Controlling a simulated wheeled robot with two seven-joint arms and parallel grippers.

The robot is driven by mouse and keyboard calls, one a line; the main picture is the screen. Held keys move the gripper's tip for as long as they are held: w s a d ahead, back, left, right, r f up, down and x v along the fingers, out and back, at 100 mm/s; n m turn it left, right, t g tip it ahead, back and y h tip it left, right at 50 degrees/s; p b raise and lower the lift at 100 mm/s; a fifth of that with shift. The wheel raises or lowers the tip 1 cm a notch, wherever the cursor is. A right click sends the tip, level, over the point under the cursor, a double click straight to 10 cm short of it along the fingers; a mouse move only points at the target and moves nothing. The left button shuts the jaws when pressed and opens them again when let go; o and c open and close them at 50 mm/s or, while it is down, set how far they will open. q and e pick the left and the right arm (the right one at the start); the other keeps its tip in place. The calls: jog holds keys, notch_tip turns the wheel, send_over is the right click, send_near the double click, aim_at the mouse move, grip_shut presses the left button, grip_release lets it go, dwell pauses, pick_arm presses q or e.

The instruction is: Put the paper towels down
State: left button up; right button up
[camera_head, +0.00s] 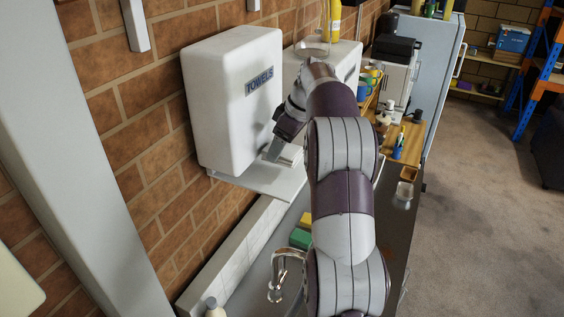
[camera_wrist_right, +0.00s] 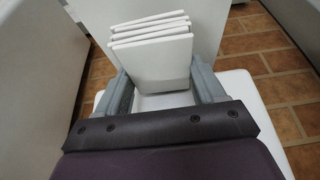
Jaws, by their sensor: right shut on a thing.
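The paper towels (camera_wrist_right: 150,62) are a small stack of white folded sheets, slightly fanned at the top, between the fingers of my right gripper (camera_wrist_right: 161,84). My right gripper is shut on them. In the head view the gripper (camera_head: 275,146) is beside the white dispenser marked TOWELS (camera_head: 232,105), and the towels (camera_head: 290,156) show partly behind the arm. A pale shelf (camera_head: 262,180) lies below the dispenser and the gripper. I cannot tell whether the stack touches the shelf. My left gripper is not in view.
A second white box (camera_head: 345,58) stands behind my right arm. A tap (camera_head: 285,272), green and yellow sponges (camera_head: 301,237) and a bottle (camera_head: 214,308) are at the sink below. A brick wall (camera_head: 150,140) bounds the left. Bare shelf shows left of the gripper.

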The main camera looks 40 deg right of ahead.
aim_at(289, 152)
jog(key=f, duration=0.1)
jog(key=s+f+p, duration=0.1)
jog(key=f, duration=0.1)
jog(key=shift+s+f, duration=0.15)
jog(key=shift+f, duration=0.1)
jog(key=shift+s+f, duration=0.1)
jog(key=shift+w+f, duration=0.25)
jog(key=shift+w, duration=0.1)
jog(key=o, duration=1.2)
jog(key=shift+w, duration=0.1)
jog(key=shift+c, duration=0.2)
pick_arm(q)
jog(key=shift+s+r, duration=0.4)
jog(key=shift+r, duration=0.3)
pick_arm(e)
jog(key=shift+o, duration=0.2)
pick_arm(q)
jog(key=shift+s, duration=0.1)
pick_arm(e)
jog(key=shift+s, duration=0.3)
